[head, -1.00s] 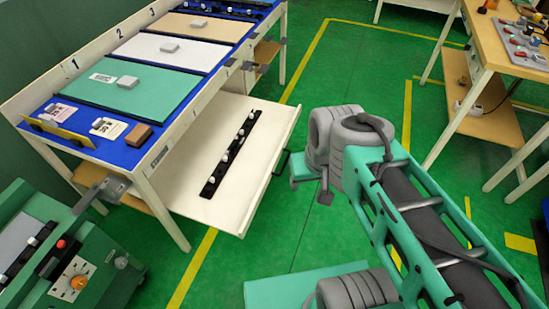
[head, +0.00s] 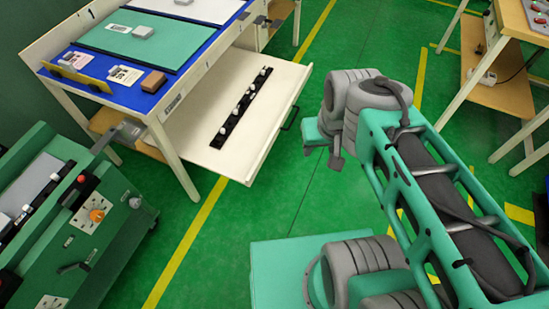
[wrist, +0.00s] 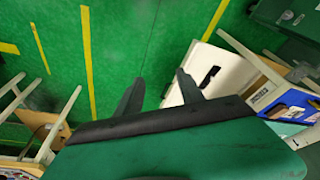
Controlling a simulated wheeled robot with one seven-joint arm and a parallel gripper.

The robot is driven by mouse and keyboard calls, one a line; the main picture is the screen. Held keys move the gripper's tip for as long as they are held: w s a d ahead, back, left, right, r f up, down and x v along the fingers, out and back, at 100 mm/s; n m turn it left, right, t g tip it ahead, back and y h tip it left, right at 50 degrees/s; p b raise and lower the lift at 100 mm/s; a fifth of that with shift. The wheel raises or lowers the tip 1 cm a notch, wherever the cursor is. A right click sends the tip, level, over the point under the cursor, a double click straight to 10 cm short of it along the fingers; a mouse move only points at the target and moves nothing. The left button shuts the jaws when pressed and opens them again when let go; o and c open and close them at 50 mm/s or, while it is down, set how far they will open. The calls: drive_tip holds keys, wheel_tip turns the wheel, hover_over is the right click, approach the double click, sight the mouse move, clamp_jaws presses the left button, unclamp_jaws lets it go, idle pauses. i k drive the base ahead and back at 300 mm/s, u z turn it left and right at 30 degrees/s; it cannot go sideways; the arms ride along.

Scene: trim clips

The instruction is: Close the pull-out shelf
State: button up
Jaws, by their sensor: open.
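The pull-out shelf (head: 256,88) is a cream panel that sticks out from under the blue-topped workbench, on its right side. A black strip (head: 240,107) with several light knobs lies on it, and a dark handle (head: 290,118) is on its outer front edge. My gripper shows in the wrist view (wrist: 158,92) with its two dark fingers apart and nothing between them. In that view the shelf (wrist: 222,68) lies beyond the right finger, apart from it. In the head view my arm is to the right of the shelf, and the gripper's fingers are barely visible.
The workbench (head: 190,52) carries a green panel, cards and a brown block. A green machine (head: 75,215) with knobs stands at lower left. A wooden table (head: 520,45) stands at upper right. Green floor (head: 275,210) with yellow lines is clear around the shelf's front.

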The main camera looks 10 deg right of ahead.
sight(190, 129)
drive_tip(key=u, duration=0.95)
drive_tip(key=i, duration=0.85)
drive_tip(key=z, duration=0.2)
